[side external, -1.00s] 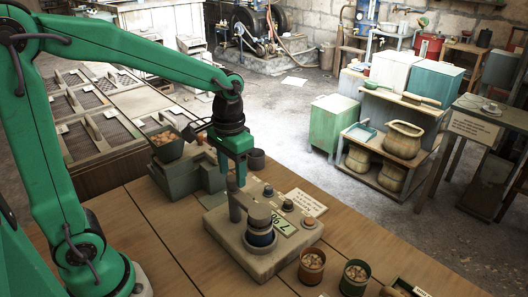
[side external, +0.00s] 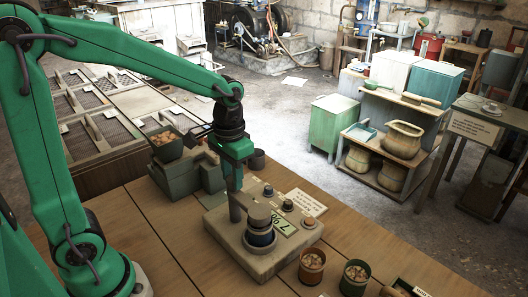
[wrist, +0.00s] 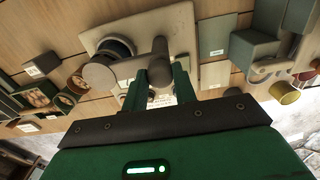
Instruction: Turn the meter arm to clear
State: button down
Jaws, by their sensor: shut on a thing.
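The meter is a pale stone-like block (side external: 230,245) on the wooden bench, with a dark round pot (side external: 260,232) and a small green number plate (side external: 282,226). The meter arm (wrist: 135,63) reaches from the pot's round cap (wrist: 98,73) to an upright knob at its end in the wrist view. My gripper (side external: 235,190) points down over the block, to the left of and behind the pot in the side view. In the wrist view, its fingers (wrist: 157,72) are shut on the arm's knob. The fingers partly hide the plate behind them.
Two cups of pieces (side external: 312,262) (side external: 355,275) stand at the front right. Dark buttons (side external: 287,206) and a paper label (side external: 306,203) lie to the meter's right.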

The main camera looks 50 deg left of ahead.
jog(key=shift+m, duration=0.4)
jog(key=m, duration=0.8)
jog(key=shift+m, duration=0.3)
jog(key=m, duration=0.4)
jog(key=shift+r+m, duration=0.1)
jog(key=shift+m, duration=2.2)
jog(key=c, duration=1.1)
grip_release()
